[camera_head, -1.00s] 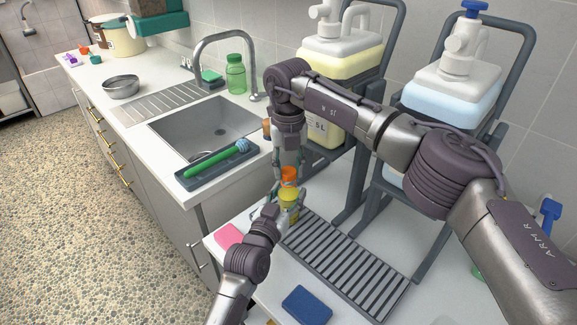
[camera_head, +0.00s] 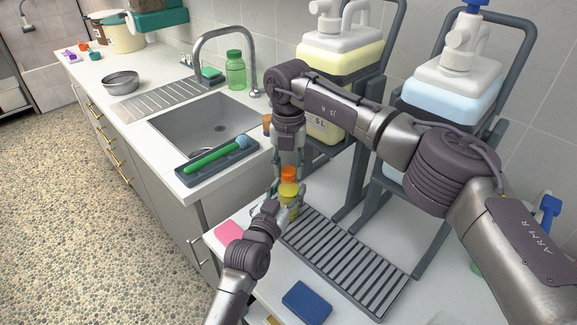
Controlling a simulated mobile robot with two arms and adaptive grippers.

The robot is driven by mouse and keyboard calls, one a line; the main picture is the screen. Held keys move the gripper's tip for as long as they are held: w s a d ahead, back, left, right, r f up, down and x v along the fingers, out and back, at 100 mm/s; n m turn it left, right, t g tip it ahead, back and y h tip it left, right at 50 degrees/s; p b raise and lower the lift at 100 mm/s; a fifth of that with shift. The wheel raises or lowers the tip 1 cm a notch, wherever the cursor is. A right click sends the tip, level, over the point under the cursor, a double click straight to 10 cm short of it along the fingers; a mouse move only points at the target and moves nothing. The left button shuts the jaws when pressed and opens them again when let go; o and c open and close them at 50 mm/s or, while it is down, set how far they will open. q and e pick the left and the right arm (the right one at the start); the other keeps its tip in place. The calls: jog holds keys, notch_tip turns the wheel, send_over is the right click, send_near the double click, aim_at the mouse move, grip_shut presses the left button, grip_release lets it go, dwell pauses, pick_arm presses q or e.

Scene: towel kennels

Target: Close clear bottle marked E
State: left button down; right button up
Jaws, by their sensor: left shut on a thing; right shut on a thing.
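A small clear bottle (camera_head: 289,191) with yellow contents stands at the near end of the counter, past the sink. My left gripper (camera_head: 287,203) is shut on its body from the near side. An orange cap (camera_head: 288,173) is at the bottle's top. My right gripper (camera_head: 287,178) points down from above and is shut on the cap. The cap looks in line with the bottle's mouth; whether it is seated cannot be told. The fingers hide much of the bottle, and no letter E is readable.
A slatted drain grate (camera_head: 345,262), a pink sponge (camera_head: 229,232) and a blue sponge (camera_head: 307,302) lie around the bottle. Large jugs with yellow (camera_head: 345,58) and blue (camera_head: 452,95) contents stand in racks behind. A tray with a green brush (camera_head: 222,158) lies by the sink.

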jog(key=o, duration=0.7)
jog(key=shift+o, duration=0.2)
jog(key=shift+r, duration=2.25)
jog(key=shift+c, duration=0.4)
